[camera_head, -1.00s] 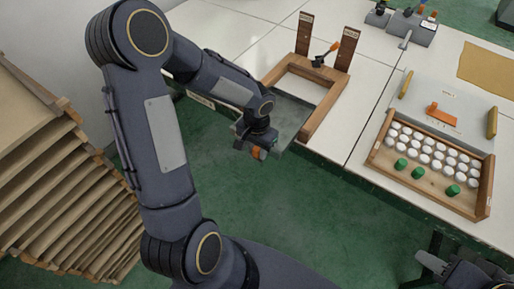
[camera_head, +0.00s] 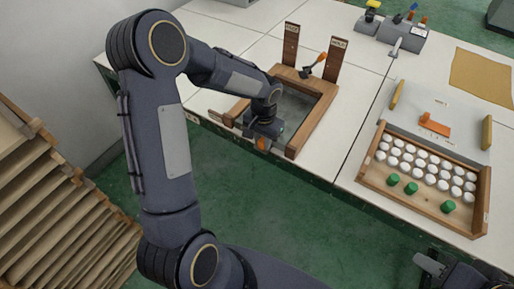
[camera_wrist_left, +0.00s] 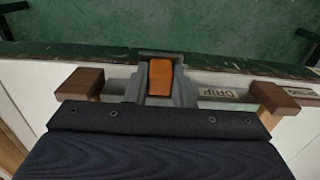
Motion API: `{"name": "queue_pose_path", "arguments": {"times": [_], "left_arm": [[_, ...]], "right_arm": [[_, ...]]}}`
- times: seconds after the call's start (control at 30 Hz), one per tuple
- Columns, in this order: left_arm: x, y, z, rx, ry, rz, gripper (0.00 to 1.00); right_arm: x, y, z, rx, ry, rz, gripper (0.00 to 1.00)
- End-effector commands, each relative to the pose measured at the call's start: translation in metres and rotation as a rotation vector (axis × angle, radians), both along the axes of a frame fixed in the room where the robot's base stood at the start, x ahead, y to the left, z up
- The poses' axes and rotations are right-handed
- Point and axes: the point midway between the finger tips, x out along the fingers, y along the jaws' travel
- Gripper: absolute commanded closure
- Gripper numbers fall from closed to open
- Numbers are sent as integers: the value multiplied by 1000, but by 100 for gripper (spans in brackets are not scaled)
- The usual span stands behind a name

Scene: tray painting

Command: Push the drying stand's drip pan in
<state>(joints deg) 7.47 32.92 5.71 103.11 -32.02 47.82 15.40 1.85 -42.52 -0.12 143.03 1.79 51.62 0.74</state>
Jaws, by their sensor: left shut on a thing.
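The drying stand (camera_head: 318,110) is a wooden frame with two upright labelled posts on the white table. Its grey drip pan (camera_head: 290,110) lies inside the frame. My left gripper (camera_head: 262,134) is at the stand's front edge, shut on the pan's orange handle (camera_head: 262,144). In the left wrist view the orange handle (camera_wrist_left: 160,77) sits between the fingers, beside a label reading DRIP (camera_wrist_left: 217,93) on the front strip. Wooden frame ends (camera_wrist_left: 80,83) flank it. My right gripper (camera_head: 432,264) shows only partly at the lower right; its jaws are unclear.
A wooden tray (camera_head: 405,200) with several white and green caps lies to the right, beside a grey board (camera_head: 420,105). An orange-handled tool (camera_head: 315,64) stands at the frame's back. Stacked shelves (camera_head: 50,190) stand at the lower left.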

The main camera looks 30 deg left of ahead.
Motion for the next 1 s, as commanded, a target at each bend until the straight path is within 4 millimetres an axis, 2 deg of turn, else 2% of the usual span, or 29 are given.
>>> {"name": "queue_pose_path", "arguments": {"times": [0.4,0.43,0.57,0.87,1.0], "left_arm": [[8,-1,1,-2,-11,0,100],[8,-1,1,-2,-12,1,74],[7,-1,1,-1,-8,0,57],[6,0,1,0,-3,0,56],[7,0,16,1,-6,0,56]], "right_arm": [[0,0,-1,0,0,0,64],[0,0,-1,0,0,0,64],[0,0,-1,0,0,0,64],[0,0,-1,0,0,0,64],[0,0,0,0,0,0,64]]}}
